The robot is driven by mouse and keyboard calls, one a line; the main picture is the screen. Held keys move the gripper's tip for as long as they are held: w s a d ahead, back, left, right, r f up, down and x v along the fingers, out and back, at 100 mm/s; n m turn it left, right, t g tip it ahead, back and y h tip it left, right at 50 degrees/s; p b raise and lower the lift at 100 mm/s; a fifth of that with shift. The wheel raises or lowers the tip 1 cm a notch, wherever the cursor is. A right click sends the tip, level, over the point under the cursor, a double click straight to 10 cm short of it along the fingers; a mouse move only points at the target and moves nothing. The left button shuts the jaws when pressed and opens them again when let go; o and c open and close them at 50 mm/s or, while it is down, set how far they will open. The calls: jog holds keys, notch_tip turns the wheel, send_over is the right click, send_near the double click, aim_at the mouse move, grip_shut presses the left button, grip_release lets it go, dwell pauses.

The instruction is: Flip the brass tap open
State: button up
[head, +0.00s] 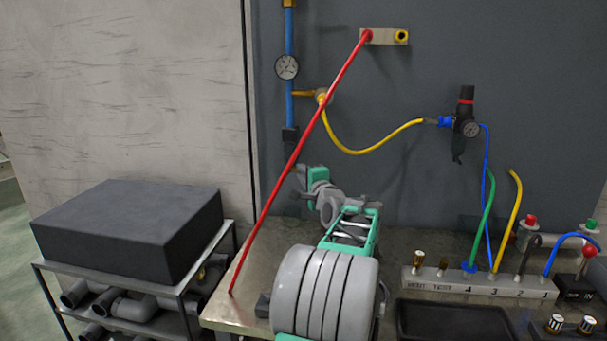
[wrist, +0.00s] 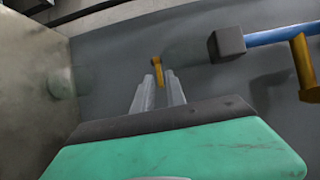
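A small brass tap handle (wrist: 157,63) shows at the fingertips of my gripper (wrist: 159,78) in the wrist view. The gripper's two grey fingers stand a small gap apart. I cannot tell whether either finger touches the brass. In the head view, my gripper (head: 297,180) is at the wall below a dark block (head: 290,134) on the blue pipe (head: 289,108). A bit of brass (head: 296,170) shows there, partly hidden by the red rod and my gripper. The dark block (wrist: 227,44) is also right of the tap in the wrist view.
A long red rod (head: 270,212) slants from a wall bracket (head: 390,36) to the bench (head: 220,312), crossing in front of the tap area. A gauge (head: 287,67) and yellow hose (head: 370,145) are above. A manifold (head: 480,282) stands on the bench at right. A dark block-topped rack (head: 130,225) is left.

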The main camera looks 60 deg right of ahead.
jog(key=shift+c, duration=0.5)
grip_shut()
jog(key=n+t+y+p, duration=0.1)
jog(key=y, duration=0.1)
jog(key=d+n+t+y+p, duration=0.1)
jog(key=n+y+p, duration=0.1)
jog(key=shift+d, duration=0.2)
jog(key=shift+o, duration=0.5)
grip_release()
